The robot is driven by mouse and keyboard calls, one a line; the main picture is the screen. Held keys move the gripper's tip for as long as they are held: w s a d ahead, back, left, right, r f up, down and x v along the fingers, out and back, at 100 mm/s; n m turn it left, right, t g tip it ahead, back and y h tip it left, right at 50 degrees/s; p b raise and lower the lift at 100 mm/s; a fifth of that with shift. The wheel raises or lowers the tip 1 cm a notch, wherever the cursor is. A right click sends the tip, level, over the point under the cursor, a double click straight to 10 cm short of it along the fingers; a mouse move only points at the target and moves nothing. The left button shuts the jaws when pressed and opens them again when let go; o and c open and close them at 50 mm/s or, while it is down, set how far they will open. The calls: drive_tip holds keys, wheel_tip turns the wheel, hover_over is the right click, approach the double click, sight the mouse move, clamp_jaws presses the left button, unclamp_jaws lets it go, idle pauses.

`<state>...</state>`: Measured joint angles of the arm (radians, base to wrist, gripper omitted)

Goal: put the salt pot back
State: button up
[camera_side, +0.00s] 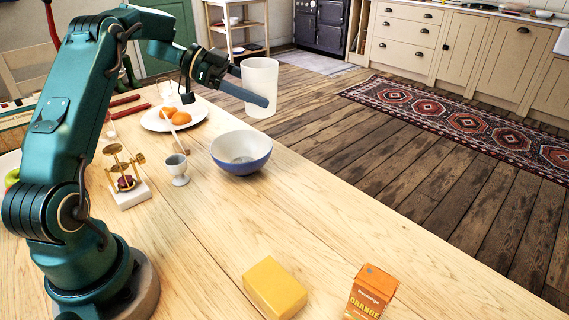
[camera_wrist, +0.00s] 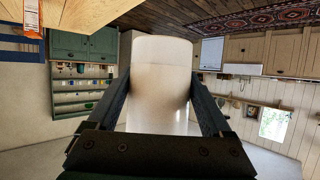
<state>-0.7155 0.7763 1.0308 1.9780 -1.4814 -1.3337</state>
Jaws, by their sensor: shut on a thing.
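A pale, slightly translucent cylindrical pot (camera_side: 260,72) is held in the air beyond the far table edge in the side view. It looks about upright and seems to be the salt pot, though no label shows. My gripper (camera_side: 250,87) is shut on it, with one finger on either side. The pot (camera_wrist: 160,65) fills the middle of the wrist view between the two fingers. Its inside and any contents are hidden.
The wooden table (camera_side: 215,235) holds a blue-and-white bowl (camera_side: 240,162), a plate (camera_side: 152,123) with orange-brown food, an egg cup (camera_side: 177,171) and a brass scale (camera_side: 125,180). A yellow block (camera_side: 275,288) and an orange carton (camera_side: 371,292) stand at the front. The table's middle is clear.

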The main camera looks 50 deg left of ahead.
drive_tip(key=s+d+m+g+h, duration=0.2)
drive_tip(key=s+d+m+g, duration=0.15)
drive_tip(key=d, duration=0.45)
drive_tip(key=s+d+m+g+h, duration=0.15)
drive_tip(key=d+m+g, duration=0.25)
drive_tip(key=d, duration=0.4)
drive_tip(key=d+f, duration=1.1)
drive_tip(key=shift+d+f, duration=0.3)
drive_tip(key=shift+d, duration=0.05)
drive_tip(key=shift+f, duration=1.95)
drive_tip(key=shift+f, duration=0.2)
drive_tip(key=o, duration=1.2)
drive_tip(key=shift+r, duration=0.15)
